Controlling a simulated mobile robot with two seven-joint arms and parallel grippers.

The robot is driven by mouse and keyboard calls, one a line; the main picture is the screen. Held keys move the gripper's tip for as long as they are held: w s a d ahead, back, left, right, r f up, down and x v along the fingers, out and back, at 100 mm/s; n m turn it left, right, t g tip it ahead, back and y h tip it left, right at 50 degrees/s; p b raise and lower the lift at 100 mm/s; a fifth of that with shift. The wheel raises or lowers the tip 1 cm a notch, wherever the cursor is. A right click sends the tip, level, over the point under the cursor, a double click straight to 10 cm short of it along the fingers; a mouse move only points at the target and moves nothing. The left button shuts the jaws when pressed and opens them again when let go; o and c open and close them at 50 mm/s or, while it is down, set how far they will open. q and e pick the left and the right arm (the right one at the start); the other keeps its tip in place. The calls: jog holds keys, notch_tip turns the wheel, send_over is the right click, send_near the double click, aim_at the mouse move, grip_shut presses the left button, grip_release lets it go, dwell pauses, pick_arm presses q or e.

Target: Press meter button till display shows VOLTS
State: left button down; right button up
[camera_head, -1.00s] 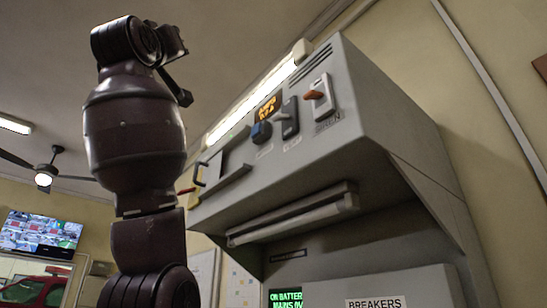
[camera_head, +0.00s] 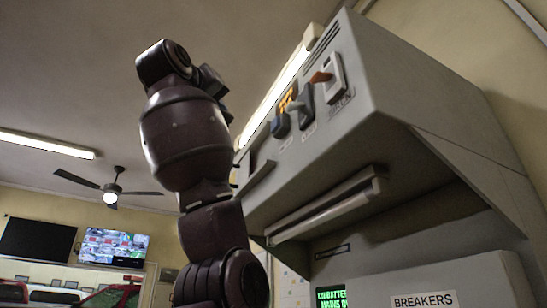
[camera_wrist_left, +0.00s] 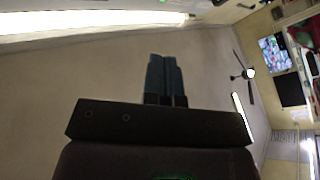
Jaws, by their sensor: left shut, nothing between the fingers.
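The grey console (camera_head: 330,150) stands right of centre in the head view, its sloped panel seen steeply from below. A small amber display (camera_head: 287,98) is lit on the panel; its text is too blurred to read. I cannot tell which control is the meter button. My left arm rises in front of the panel's left part and hides it. In the left wrist view my left gripper (camera_wrist_left: 165,60) is shut and empty, with the ceiling behind it.
A handle bar (camera_head: 325,210) juts out below the panel. A green-text screen (camera_head: 331,298) and a BREAKERS box (camera_head: 430,290) are lower down. A ceiling fan (camera_head: 110,190), wall monitor (camera_head: 115,246) and black screen (camera_head: 37,241) are far behind on the left.

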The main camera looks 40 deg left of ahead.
aim_at(275, 124)
pick_arm(q)
jog(key=shift+w+d, duration=0.3)
pick_arm(e)
jog(key=shift+s+d+f, duration=0.1)
jog(key=shift+d+f, duration=0.05)
jog(key=shift+f, duration=0.15)
jog(key=shift+r, duration=0.1)
pick_arm(q)
jog(key=w+d+p, duration=0.1)
jog(key=w+d, duration=0.3)
jog(key=w, duration=0.3)
jog(key=shift+w, duration=0.3)
pick_arm(e)
jog(key=shift+r, duration=0.75)
